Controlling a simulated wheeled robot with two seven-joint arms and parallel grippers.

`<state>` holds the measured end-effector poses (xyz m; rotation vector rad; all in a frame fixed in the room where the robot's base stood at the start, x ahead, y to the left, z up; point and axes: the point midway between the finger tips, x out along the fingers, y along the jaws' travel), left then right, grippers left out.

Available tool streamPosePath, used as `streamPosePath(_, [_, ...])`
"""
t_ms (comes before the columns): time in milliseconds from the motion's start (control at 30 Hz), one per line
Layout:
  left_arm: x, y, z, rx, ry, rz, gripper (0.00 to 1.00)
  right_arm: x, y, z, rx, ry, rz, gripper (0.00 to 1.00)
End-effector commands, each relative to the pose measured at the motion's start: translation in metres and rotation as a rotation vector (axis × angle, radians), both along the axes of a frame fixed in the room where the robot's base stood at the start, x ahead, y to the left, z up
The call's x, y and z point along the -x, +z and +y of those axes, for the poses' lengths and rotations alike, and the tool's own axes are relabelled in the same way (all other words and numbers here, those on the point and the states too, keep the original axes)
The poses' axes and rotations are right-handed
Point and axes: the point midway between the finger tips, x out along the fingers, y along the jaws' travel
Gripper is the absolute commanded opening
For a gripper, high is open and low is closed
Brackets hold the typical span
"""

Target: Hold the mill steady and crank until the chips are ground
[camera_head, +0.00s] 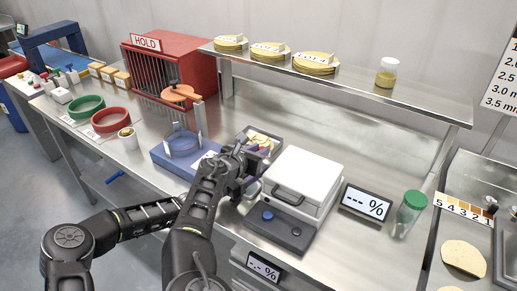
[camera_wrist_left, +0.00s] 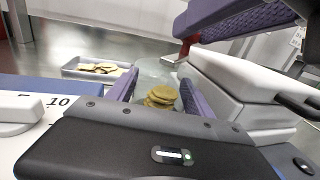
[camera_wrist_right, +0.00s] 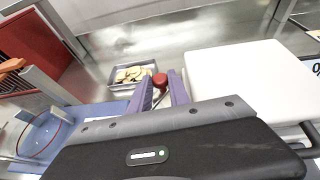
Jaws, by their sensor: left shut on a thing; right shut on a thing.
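The mill (camera_wrist_left: 152,72) is a clear body with several round yellow chips (camera_wrist_left: 160,97) inside, in the left wrist view. My left gripper (camera_wrist_left: 160,88) is shut around the mill, one purple finger on each side. My right gripper (camera_head: 262,152) is above it in the head view, hiding most of the mill and left gripper. In the right wrist view, the red crank knob (camera_wrist_right: 160,79) sits between the fingertips of my right gripper, which is shut on it. The chips look whole; finer grounds cannot be made out.
A metal tray of chips (camera_wrist_right: 113,84) lies behind the mill. A white lidded device (camera_head: 302,172) stands close on the right, a blue base with a clear ring (camera_head: 168,160) on the left. A green-capped jar (camera_head: 408,215) is farther right. The shelf (camera_head: 350,84) overhangs behind.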

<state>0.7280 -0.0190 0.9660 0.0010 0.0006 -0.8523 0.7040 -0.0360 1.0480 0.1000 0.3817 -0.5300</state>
Motion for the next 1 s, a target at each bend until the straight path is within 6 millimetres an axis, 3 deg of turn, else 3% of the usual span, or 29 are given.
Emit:
streamPosePath(500, [0.0,0.002,-0.001,0.003,-0.001,-0.004,0.04,0.012,-0.006,0.009,-0.005,-0.384,0.003,0.0])
streamPosePath(1000, [0.0,0.003,-0.002,0.005,-0.003,-0.005,0.04,0.017,-0.005,0.01,-0.008,-0.462,0.003,0.0])
